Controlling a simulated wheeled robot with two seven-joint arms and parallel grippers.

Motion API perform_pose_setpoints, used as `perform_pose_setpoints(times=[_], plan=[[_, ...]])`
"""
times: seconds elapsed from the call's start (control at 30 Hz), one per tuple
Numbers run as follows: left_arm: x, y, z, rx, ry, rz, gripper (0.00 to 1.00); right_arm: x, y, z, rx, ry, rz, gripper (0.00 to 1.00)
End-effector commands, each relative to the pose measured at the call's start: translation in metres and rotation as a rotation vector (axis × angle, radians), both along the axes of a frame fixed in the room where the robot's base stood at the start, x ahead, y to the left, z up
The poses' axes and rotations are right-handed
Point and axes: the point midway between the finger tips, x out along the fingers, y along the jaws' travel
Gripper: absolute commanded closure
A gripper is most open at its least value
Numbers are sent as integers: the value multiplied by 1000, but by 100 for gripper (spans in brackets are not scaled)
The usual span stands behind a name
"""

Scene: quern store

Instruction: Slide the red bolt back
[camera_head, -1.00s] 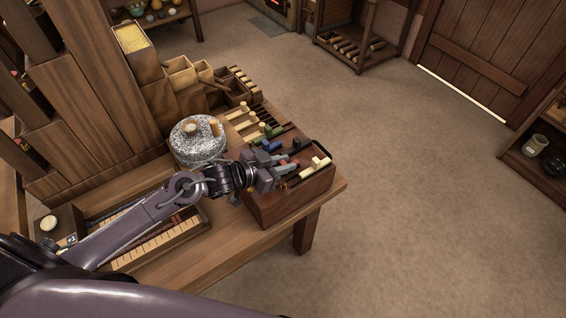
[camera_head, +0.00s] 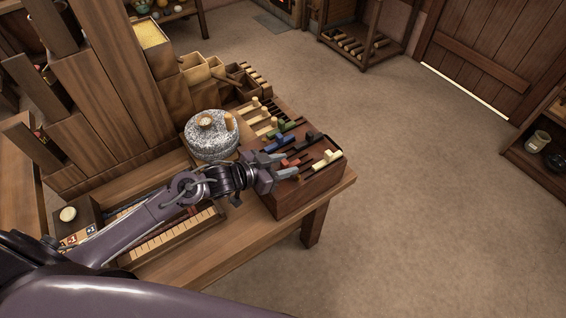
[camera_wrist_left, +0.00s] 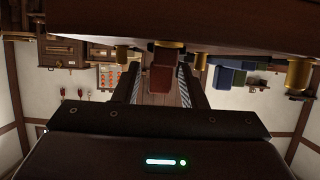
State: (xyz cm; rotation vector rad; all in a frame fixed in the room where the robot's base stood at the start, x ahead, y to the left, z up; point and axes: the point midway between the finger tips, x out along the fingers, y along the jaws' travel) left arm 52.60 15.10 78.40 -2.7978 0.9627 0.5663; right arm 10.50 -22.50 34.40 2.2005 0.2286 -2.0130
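The red bolt (camera_head: 291,161) sits in the top of a dark wooden box (camera_head: 300,194) at the table's right end. Most of it is hidden behind my left gripper (camera_head: 284,166) in the head view. That gripper is at the box's left side, with its two fingers apart. In the left wrist view a red block (camera_wrist_left: 161,77), likely the bolt's grip, shows between the spread fingers of the left gripper (camera_wrist_left: 161,88). A gap shows on each side of it, so it is not clamped. My right gripper is not in view.
Blue (camera_head: 282,144), green (camera_head: 270,132), black (camera_head: 311,138) and cream (camera_head: 328,157) bolts lie close by on the box. A speckled quern stone (camera_head: 211,136) stands left of it on the table (camera_head: 245,239). The floor to the right is clear.

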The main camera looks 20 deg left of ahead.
Motion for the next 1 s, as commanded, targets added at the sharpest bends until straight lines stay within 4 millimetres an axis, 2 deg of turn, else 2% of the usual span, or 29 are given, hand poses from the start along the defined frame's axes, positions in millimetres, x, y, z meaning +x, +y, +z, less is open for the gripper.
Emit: perform_pose_setpoints(times=[0.1, 0.37, 0.73, 1.0], plan=[[1, 0, 1, -2, -2, 0, 58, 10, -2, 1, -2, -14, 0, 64], [-3, 2, 3, -2, -4, 0, 58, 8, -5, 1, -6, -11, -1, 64], [-43, 34, 22, 0, 0, 0, 58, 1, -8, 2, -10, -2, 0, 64], [-56, 44, 31, -3, -2, 0, 58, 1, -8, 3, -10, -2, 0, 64]])
